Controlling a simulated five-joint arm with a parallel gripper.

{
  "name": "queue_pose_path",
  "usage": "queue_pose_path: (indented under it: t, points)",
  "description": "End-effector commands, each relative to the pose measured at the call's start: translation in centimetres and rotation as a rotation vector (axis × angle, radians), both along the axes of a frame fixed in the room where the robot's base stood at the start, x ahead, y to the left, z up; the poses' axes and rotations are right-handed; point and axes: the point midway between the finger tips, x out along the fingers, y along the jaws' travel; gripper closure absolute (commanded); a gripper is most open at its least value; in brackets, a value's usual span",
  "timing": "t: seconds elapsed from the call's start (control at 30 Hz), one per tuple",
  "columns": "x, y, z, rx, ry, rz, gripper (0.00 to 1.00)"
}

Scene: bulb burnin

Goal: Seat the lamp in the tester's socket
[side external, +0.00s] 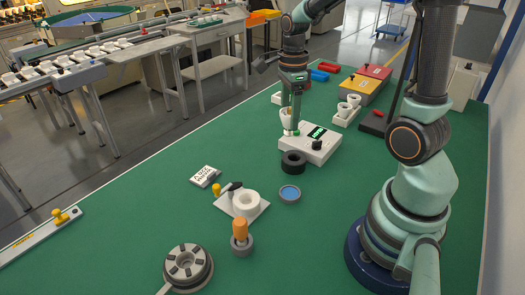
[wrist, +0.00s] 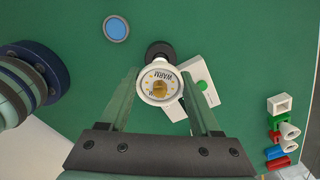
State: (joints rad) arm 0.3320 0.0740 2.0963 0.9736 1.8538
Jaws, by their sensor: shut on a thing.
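The lamp (wrist: 160,86) is a white round piece with "WARM" lettering and a gold centre. My gripper (wrist: 159,76) is shut on it, one finger on each side. In the side view the lamp (side external: 286,117) is at my gripper (side external: 294,125), above the left end of the tester. The tester (side external: 322,149) is a white box with a lit green display, a black knob and a green button. In the wrist view the tester (wrist: 196,69) is partly hidden behind the lamp and a finger. I cannot make out its socket or whether the lamp touches it.
A black ring (side external: 293,163) stands close in front of the tester. A blue-topped round dish (side external: 289,194), a white fixture with a ring (side external: 246,202) and an orange-handled tool (side external: 240,230) stand nearer. White cups (side external: 348,107) and red and yellow boxes (side external: 366,82) lie behind.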

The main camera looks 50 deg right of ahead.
Motion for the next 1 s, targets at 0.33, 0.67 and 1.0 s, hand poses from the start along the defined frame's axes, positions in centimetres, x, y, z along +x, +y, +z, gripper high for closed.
queue_pose_path:
  t: [0.33, 0.67, 1.0]
  points:
    - [-1.2, -2.2, -2.3, 0.0, 0.001, -0.063, 0.89]
    - [-1.2, -2.2, -5.1, 0.002, 0.002, -0.061, 0.89]
    - [-1.1, -2.2, -7.3, 0.0, 0.001, -0.061, 0.89]
